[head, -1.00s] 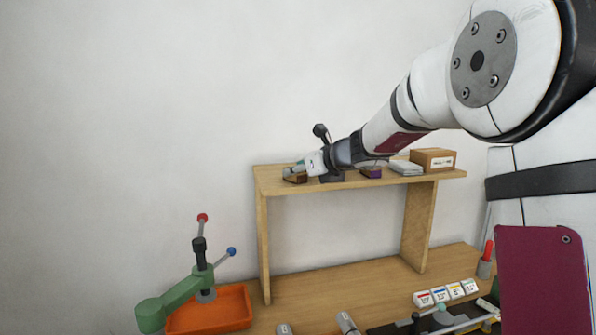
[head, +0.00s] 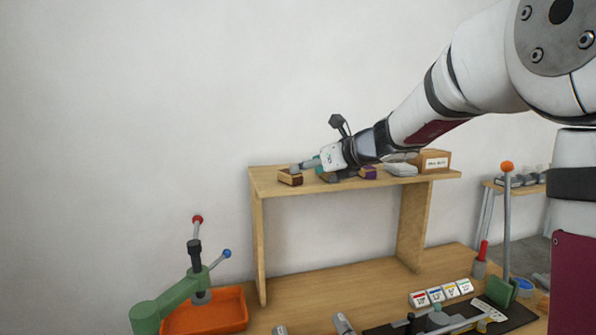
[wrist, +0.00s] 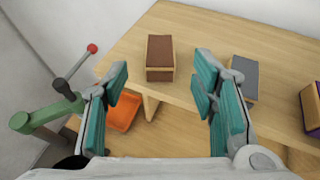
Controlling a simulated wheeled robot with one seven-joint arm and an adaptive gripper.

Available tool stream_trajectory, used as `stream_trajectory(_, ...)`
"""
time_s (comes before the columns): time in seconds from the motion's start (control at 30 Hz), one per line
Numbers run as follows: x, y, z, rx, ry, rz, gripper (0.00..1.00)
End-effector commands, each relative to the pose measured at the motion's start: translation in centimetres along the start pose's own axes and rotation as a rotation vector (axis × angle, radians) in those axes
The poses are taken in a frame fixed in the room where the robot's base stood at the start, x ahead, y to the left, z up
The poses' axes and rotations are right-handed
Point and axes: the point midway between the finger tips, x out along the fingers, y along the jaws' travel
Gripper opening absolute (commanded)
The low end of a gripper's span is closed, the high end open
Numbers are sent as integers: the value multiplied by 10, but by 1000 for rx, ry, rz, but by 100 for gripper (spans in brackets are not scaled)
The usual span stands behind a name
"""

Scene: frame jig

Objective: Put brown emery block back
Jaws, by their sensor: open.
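The brown emery block (head: 290,178) sits on the left end of the wooden shelf's top board (head: 262,180).
A grey-topped block (wrist: 245,75) stands right of the brown one, with a purple block (head: 368,172) farther right. A cardboard box (head: 432,161) is at the shelf's right. Below left are a green press (head: 172,298) and an orange tray (head: 225,309).

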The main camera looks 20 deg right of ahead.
Motion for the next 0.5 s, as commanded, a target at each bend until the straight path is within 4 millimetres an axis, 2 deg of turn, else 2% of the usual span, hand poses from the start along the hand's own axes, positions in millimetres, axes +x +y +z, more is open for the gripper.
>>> stream_trajectory(0.03,-11,-1,1,-1,-2,-3,53)
stream_trajectory(0.2,-36,0,1,0,-1,-1,53)
stream_trajectory(0.33,-46,0,0,0,0,-1,53)
stream_trajectory(0.5,-50,0,0,0,0,0,53)
